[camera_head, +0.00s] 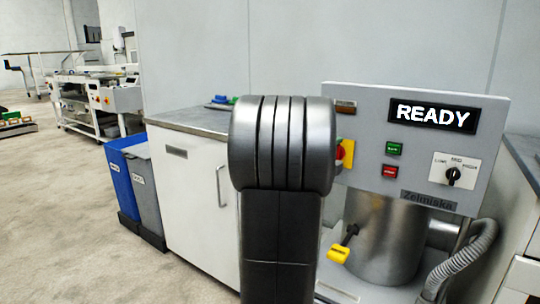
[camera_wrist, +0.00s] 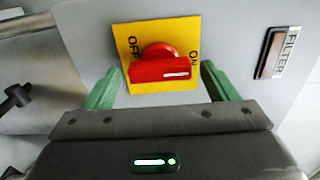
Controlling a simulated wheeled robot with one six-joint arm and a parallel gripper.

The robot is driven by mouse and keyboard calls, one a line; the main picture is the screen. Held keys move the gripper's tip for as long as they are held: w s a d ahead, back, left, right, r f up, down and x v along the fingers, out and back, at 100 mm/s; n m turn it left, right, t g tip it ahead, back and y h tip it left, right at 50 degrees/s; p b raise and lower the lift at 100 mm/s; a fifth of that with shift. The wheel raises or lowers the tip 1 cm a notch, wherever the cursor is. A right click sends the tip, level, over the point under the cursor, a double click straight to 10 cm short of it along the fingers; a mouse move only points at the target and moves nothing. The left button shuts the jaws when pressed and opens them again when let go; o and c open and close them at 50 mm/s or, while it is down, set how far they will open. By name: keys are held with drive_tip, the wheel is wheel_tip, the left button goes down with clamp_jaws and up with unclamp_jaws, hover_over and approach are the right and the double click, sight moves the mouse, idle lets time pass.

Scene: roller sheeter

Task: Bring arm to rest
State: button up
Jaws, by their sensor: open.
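In the wrist view my gripper (camera_wrist: 161,80) is open, with one green finger on each side of a red rotary switch (camera_wrist: 160,70). Its handle lies level across a yellow plate marked OFF at left and ON at right. A gap shows between each finger and the handle; whether the fingertips touch the panel I cannot tell. In the head view my dark arm stands upright in front of the machine (camera_head: 420,150) and hides my gripper. Part of the switch's yellow plate (camera_head: 348,152) shows just right of the arm.
The machine's display (camera_head: 432,116) reads READY. Below it are a green button (camera_head: 394,148), a red button (camera_head: 390,171) and a black selector knob (camera_head: 453,176). A yellow-ended lever (camera_head: 339,253) and a hose (camera_head: 466,260) stick out lower down.

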idle(0.4)
drive_tip(key=p+v, duration=0.2)
drive_tip(key=v, duration=1.1)
drive_tip(key=w+d+n+p, duration=0.7)
drive_tip(key=w+n+p, duration=0.4)
drive_tip(key=n, duration=0.7)
drive_tip(key=shift+r+p, duration=0.2)
drive_tip(key=shift+p, duration=0.2)
drive_tip(key=shift+w, duration=0.1)
